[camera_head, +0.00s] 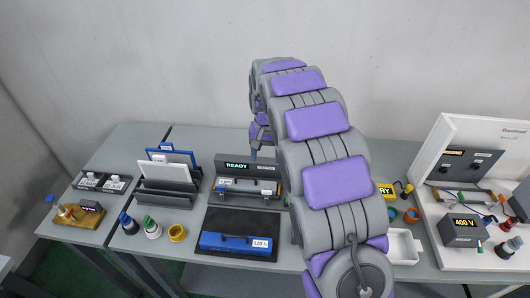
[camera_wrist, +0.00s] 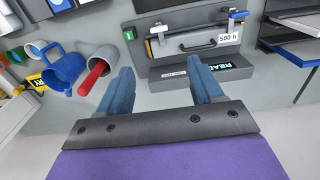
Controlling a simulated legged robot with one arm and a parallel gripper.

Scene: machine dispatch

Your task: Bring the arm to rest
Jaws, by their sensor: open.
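My arm (camera_head: 325,165) rises in front of the table and bends over toward the back wall, its joints grey and purple. My gripper (camera_wrist: 160,78) shows in the wrist view with two blue fingers apart and nothing between them. In the head view the gripper end hangs down, partly hidden behind the arm, near the station with the READY sign (camera_head: 237,166). That sign also shows in the wrist view (camera_wrist: 232,63), beyond the fingers. A grey case (camera_wrist: 192,42) labelled 500 h sits in the station.
A blue case (camera_head: 228,243) labelled 120 h lies on a black mat. Left are a file rack (camera_head: 165,195) and several small containers. Right are a white tray (camera_head: 403,247), a white panel (camera_head: 436,130) and a 400 V box (camera_head: 462,231). The wall above is bare.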

